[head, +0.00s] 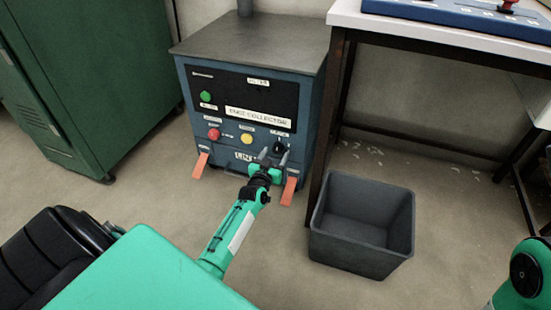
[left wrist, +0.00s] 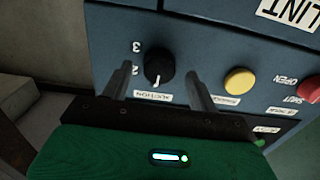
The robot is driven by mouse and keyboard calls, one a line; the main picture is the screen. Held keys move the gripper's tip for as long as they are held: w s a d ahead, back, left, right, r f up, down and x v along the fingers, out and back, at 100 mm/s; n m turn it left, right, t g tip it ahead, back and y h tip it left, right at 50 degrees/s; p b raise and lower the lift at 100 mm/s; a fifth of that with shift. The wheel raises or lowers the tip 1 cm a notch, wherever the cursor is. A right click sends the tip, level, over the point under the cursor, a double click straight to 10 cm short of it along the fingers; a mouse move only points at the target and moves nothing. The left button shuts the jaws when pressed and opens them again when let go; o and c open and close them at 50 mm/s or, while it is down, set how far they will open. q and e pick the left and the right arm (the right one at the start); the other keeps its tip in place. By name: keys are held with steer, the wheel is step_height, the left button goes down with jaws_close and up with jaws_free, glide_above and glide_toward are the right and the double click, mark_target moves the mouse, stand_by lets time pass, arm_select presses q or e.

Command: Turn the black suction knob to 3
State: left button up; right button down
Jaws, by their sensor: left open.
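The black suction knob (head: 281,147) is at the lower right of the dust collector's front panel (head: 285,98). In the left wrist view the knob (left wrist: 159,62) has a white mark that points down in the picture, towards the suction label. The digits 3 and 2 show to the left of the knob there. My left gripper (head: 273,158) is open in front of the panel, close to the knob. In the left wrist view its two fingers flank the knob with gaps on both sides; whether they reach it in depth is hard to tell. My right gripper is out of view.
A yellow button (head: 246,139), a red button (head: 214,134) and a green button (head: 205,96) are on the same panel. Orange feet (head: 289,190) stick out below. A table (head: 440,35) and a grey bin (head: 361,225) stand at the right. A green cabinet (head: 90,80) stands at the left.

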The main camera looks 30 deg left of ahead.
arm_select(q)
steer(key=shift+w+a, duration=0.15)
steer(key=shift+w, duration=0.4)
